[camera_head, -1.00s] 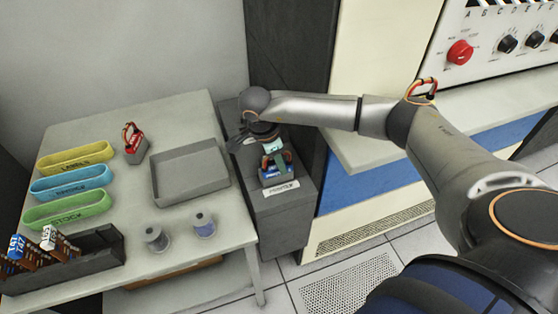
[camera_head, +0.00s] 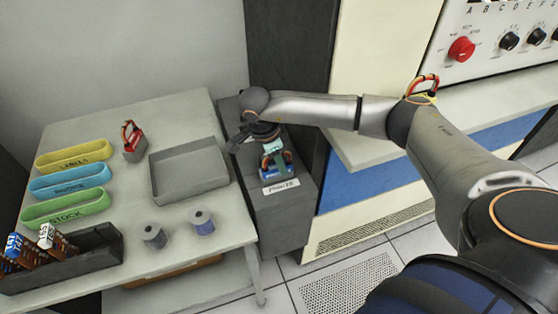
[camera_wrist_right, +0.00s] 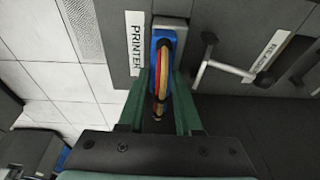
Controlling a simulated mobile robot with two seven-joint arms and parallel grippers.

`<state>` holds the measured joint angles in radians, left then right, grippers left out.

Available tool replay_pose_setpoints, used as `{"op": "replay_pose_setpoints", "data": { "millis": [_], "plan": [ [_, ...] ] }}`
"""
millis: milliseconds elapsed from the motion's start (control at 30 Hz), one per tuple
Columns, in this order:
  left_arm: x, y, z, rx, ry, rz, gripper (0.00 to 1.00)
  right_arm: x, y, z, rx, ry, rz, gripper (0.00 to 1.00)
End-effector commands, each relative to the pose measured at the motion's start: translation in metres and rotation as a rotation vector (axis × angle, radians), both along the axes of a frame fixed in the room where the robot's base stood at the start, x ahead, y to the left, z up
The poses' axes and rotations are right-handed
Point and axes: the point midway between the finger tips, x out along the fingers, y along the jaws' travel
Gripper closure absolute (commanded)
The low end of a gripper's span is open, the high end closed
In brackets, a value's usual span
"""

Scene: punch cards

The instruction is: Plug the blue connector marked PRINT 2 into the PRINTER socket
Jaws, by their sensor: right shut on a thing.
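The blue connector (camera_head: 268,172), with a loop of coloured wires, is at the top of the dark grey cabinet (camera_head: 284,219). It also shows in the right wrist view (camera_wrist_right: 157,38). My right gripper (camera_head: 274,153) is shut on it, with its green fingers (camera_wrist_right: 160,100) on both sides of the wire loop. The white PRINTER label (camera_head: 281,187) is right beside the connector, and in the wrist view the label (camera_wrist_right: 135,45) lies along its left side. The connector covers the socket, so I cannot tell how deep it sits. PRINT 2 is not readable. My left gripper is out of view.
A metal lever (camera_wrist_right: 209,62) and a second label (camera_wrist_right: 272,51) are right of the connector in the wrist view. On the table are a grey tray (camera_head: 160,188), a red connector (camera_head: 133,139), two spools (camera_head: 202,222), labelled bins (camera_head: 66,207) and a card rack (camera_head: 85,250).

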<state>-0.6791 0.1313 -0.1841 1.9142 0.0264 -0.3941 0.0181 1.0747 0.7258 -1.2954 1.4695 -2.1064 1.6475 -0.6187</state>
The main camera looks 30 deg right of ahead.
Motion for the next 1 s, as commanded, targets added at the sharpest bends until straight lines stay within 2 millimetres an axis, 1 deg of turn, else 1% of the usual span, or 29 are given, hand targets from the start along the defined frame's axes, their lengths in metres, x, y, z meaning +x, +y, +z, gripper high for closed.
{"op": "replay_pose_setpoints", "data": {
  "millis": [433,467,500,700,767,1000],
  "plan": [
    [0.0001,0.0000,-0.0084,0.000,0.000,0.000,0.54,0.0003,0.0001,-0.0096,0.000,-0.001,0.000,1.00],
    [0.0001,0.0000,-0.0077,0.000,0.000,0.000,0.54,0.0004,0.0000,-0.0089,0.000,-0.001,0.000,0.65],
    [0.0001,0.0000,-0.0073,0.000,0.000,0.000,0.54,0.0004,0.0001,-0.0085,0.000,-0.001,0.000,0.60],
    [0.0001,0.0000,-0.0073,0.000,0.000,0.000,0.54,0.0002,0.0001,-0.0087,0.000,0.000,0.000,0.38],
    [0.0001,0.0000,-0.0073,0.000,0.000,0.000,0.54,0.0002,0.0001,-0.0087,0.000,0.000,0.000,0.32],
    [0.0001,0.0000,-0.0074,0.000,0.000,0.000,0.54,-0.0004,0.0002,-0.0092,0.000,0.001,0.001,0.32]
  ]
}}
